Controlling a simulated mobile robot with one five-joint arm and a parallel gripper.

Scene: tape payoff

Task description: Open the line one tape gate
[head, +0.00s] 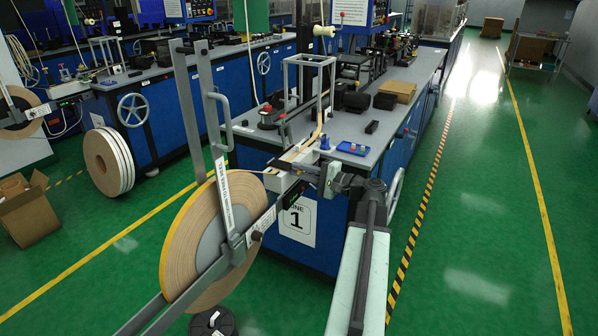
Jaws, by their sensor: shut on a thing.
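Line one's bench end carries a white sign with a large 1 (297,221). Above it, a pale tape guide block (280,181) takes the tan tape coming off the big reel (205,245). My gripper (318,173) is at the right side of this block, at bench-top height. It is shut on a small part there, which looks like the tape gate; its fingers and wrist hide most of that part. I cannot tell how far the gate stands open.
A grey upright frame with a loop handle (212,115) rises by the reel. On the bench are a blue tray (352,148), a wire-like frame (305,85) and a brown box (397,91). A striped floor line (420,220) borders the clear green aisle at right.

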